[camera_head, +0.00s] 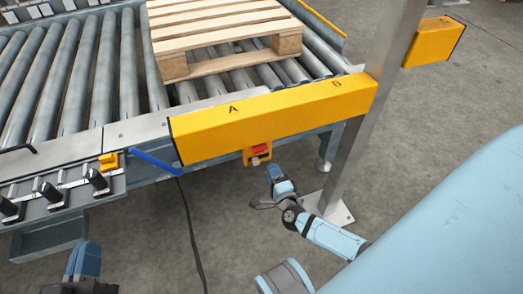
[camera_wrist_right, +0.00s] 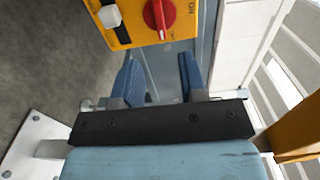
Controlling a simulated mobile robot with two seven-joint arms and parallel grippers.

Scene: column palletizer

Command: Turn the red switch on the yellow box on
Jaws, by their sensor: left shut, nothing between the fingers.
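The yellow box (camera_head: 256,160) hangs under the long yellow beam at the conveyor's end, with the red switch (camera_head: 260,148) on it. In the right wrist view the yellow box (camera_wrist_right: 121,38) is cut off by the top edge; the red knob (camera_wrist_right: 159,15) sits beside a pale button, near "ON" lettering. My right gripper (camera_head: 279,178) is just below and right of the box in the head view. In the wrist view its blue fingers (camera_wrist_right: 160,76) are apart and empty, short of the switch. My left gripper (camera_head: 84,260) is shut and empty at the lower left.
A roller conveyor (camera_head: 62,75) carries a wooden pallet (camera_head: 225,28). The yellow beam (camera_head: 270,117), marked A and B, runs above the switch box. A metal post (camera_head: 372,130) stands right of my right gripper. A black cable (camera_head: 190,225) crosses open floor.

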